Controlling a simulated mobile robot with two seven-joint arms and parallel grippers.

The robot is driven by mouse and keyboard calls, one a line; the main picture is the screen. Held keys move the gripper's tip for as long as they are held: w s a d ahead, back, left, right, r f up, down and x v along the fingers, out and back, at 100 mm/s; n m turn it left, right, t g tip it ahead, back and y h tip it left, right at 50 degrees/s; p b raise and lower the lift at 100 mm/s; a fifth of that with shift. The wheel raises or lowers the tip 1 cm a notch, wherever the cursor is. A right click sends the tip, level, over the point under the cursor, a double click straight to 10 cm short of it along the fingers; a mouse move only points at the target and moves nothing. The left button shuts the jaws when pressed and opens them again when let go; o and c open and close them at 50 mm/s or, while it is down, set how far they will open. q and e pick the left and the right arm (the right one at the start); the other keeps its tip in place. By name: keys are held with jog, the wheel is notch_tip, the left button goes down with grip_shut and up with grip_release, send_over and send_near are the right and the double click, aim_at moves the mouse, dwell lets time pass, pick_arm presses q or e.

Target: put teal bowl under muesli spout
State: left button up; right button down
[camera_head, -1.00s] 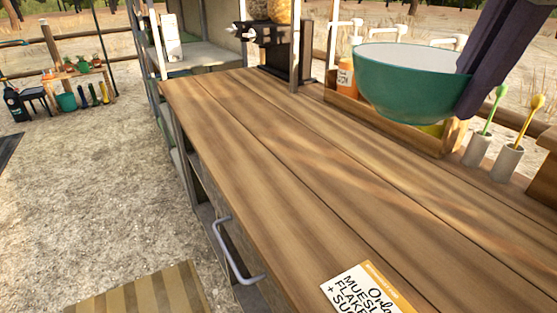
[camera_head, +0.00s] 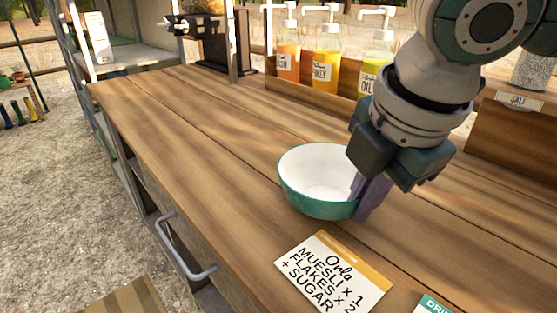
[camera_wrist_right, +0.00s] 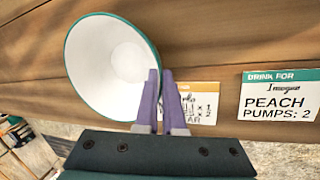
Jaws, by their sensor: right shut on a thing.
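The teal bowl (camera_head: 318,207), white inside, is upright over the wooden counter, behind the Orla card. I cannot tell if its base touches the wood. My right gripper (camera_head: 371,196) is shut on its right rim, with purple fingers pointing down. In the right wrist view the bowl (camera_wrist_right: 112,66) opens toward the camera, and the fingers (camera_wrist_right: 154,92) pinch its rim. The muesli dispenser (camera_head: 212,35) stands at the far end of the counter, on a dark stand; its top is cut off. My left gripper is not in view.
The Orla card (camera_head: 333,275) lies in front of the bowl; a drink card (camera_wrist_right: 283,96) lies to its right. Bottles, including a yellow one (camera_head: 326,55), stand in a wooden rack at the back. The counter between bowl and dispenser is clear.

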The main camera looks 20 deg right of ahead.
jog(key=shift+f, duration=0.3)
jog(key=c, duration=1.5)
grip_release()
jog(key=shift+f, duration=0.1)
jog(key=o, duration=0.5)
